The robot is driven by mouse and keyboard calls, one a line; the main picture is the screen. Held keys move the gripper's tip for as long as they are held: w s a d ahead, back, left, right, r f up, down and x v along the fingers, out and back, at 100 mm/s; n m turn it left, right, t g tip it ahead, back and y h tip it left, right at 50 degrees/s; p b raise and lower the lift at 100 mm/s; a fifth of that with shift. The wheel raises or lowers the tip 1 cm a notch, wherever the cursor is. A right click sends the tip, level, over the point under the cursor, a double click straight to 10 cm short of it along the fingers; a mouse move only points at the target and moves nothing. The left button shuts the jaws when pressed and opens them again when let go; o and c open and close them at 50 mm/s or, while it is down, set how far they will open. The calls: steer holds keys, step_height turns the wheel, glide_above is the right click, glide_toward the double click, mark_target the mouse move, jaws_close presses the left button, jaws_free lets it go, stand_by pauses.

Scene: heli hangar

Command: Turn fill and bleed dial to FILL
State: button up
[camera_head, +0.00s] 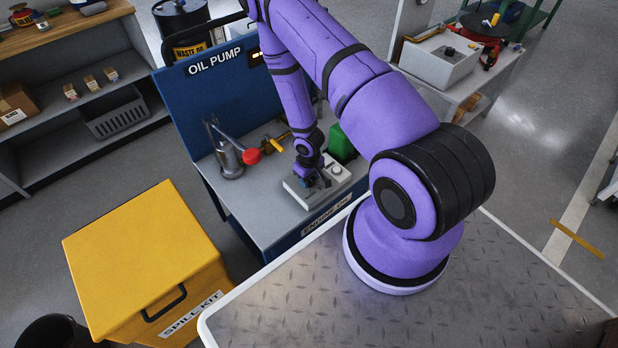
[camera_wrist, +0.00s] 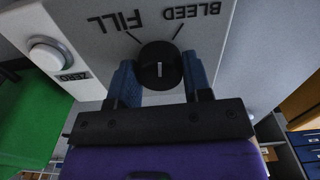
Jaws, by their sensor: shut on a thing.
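The fill and bleed dial (camera_wrist: 147,62) is a round black knob with a short white line on it, on a light grey box (camera_head: 330,187) on the oil pump cart. In the wrist view the words FILL (camera_wrist: 115,22) and BLEED (camera_wrist: 190,12) appear upside down, each with a black tick. The white line stands about upright in the picture, in line with neither tick. My gripper (camera_wrist: 162,82) has its blue fingers on both sides of the dial and is shut on it. In the head view my gripper (camera_head: 313,182) hides the dial.
A white button (camera_wrist: 46,55) labelled ZERO sits beside FILL. A green object (camera_head: 340,143) stands behind the box. A hand pump with a red knob (camera_head: 252,156) and a yellow-handled valve (camera_head: 273,145) are left of my arm. A yellow spill kit (camera_head: 140,255) stands front left.

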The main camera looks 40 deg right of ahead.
steer(key=n, duration=0.4)
steer(key=shift+n, duration=2.2)
steer(key=o, duration=0.9)
steer(key=shift+o, duration=0.2)
steer(key=shift+r, duration=0.1)
step_height(320, 180, up, 11)
steer(key=shift+f, duration=0.2)
